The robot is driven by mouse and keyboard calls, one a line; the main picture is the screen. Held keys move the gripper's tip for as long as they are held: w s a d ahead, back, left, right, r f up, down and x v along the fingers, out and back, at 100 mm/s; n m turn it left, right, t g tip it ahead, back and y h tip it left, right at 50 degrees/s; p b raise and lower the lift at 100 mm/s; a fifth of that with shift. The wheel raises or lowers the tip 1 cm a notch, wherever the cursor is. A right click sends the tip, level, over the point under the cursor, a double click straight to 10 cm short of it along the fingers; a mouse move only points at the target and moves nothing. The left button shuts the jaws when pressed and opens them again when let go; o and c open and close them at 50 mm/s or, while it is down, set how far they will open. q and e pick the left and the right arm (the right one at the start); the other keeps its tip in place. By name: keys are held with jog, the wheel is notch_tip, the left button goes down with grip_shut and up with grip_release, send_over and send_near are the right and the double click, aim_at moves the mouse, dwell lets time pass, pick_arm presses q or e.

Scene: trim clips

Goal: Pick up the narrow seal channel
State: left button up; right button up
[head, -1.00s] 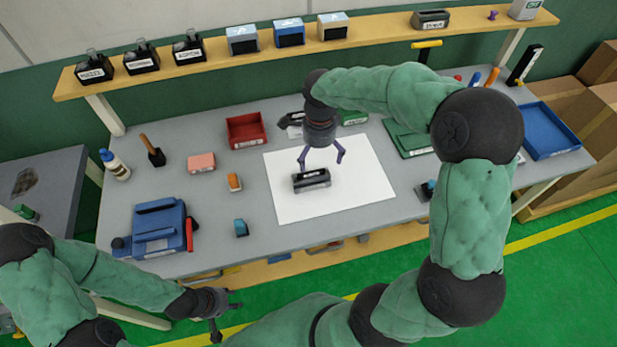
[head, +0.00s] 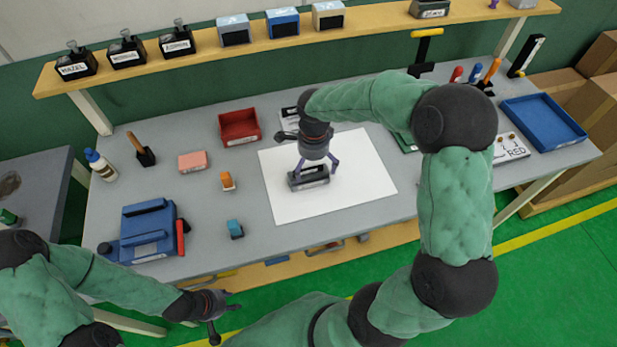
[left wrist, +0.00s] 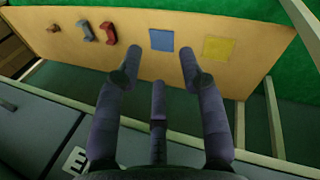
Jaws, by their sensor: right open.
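A grey block with a dark slotted top and a pale label (head: 308,181) lies on the white sheet (head: 290,208); it may be the narrow seal channel, but I cannot tell for sure. My right gripper (head: 315,168) is open, pointing down over the block, with fingers at its far side and right end; whether they touch it is unclear. My left gripper (head: 222,314) is open and empty in front of the table. In the left wrist view its spread fingers (left wrist: 158,68) point toward a lower shelf (left wrist: 125,30) holding a red piece (left wrist: 82,28) and a grey channel-shaped piece (left wrist: 107,32).
A blue case (head: 148,230), red bin (head: 239,127), pink block (head: 192,162), orange piece (head: 227,181) and teal piece (head: 235,229) stand left of the sheet. A blue tray (head: 543,123) is at right. The sheet's right part is clear.

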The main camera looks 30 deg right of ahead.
aim_at(312, 175)
notch_tip(312, 175, down, 4)
jog(key=shift+a+f+b, duration=0.1)
jog(key=shift+f+b, duration=0.05)
jog(key=shift+b, duration=0.35)
jog(key=c, duration=1.2)
jog(key=shift+c, duration=0.2)
